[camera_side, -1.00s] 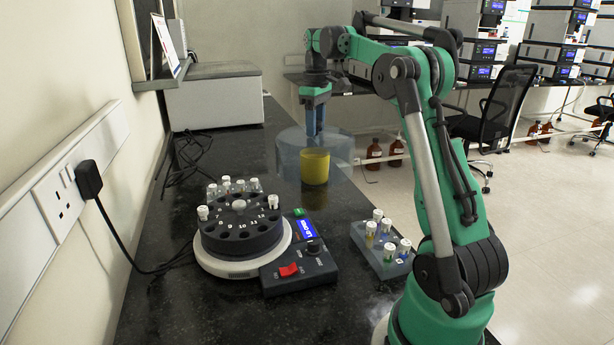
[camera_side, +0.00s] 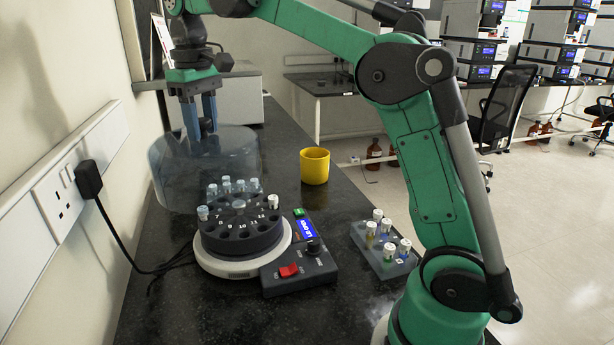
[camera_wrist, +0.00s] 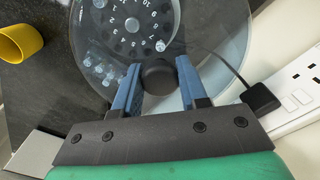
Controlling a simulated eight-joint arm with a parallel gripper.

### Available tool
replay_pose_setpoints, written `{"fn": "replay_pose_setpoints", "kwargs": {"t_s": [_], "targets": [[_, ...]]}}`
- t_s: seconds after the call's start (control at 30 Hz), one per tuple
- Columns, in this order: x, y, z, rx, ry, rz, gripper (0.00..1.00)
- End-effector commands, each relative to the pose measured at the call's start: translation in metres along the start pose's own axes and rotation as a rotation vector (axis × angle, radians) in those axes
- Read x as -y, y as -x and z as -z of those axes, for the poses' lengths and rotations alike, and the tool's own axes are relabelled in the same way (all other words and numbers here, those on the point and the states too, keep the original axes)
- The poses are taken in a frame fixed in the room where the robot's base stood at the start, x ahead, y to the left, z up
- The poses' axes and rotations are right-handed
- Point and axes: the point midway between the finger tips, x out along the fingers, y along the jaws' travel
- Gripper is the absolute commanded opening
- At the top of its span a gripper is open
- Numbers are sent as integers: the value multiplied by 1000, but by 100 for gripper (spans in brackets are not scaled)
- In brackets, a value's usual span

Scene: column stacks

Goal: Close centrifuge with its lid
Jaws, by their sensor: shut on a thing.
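The lid is a clear, smoky dome (camera_side: 172,178) with a dark knob on top. My gripper (camera_side: 203,137) is shut on the lid's knob and holds the lid in the air, above and behind the centrifuge, at upper left in the side view. In the wrist view my gripper (camera_wrist: 158,80) has its blue fingers on both sides of the black knob (camera_wrist: 158,77). The centrifuge (camera_side: 240,264) has a black numbered rotor with several capped tubes, mostly at its back. The rotor also shows through the clear lid (camera_wrist: 232,62) in the wrist view.
A yellow cup (camera_side: 315,167) stands on the dark bench behind and right of the centrifuge. A grey rack (camera_side: 383,262) of capped vials stands to its right. The control panel (camera_side: 298,270) adjoins the centrifuge. A wall socket with a black plug (camera_side: 89,178) and cable is at left.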

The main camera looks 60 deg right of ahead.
Motion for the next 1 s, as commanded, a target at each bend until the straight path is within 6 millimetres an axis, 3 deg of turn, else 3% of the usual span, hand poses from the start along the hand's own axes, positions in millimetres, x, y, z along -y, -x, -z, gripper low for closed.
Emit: {"fn": "replay_pose_setpoints", "kwargs": {"t_s": [0.4, 1.0], "targets": [[-46, -16, -8, -1, 411, -2, 0], [-51, -53, -10, -1, 468, -2, 0]]}}
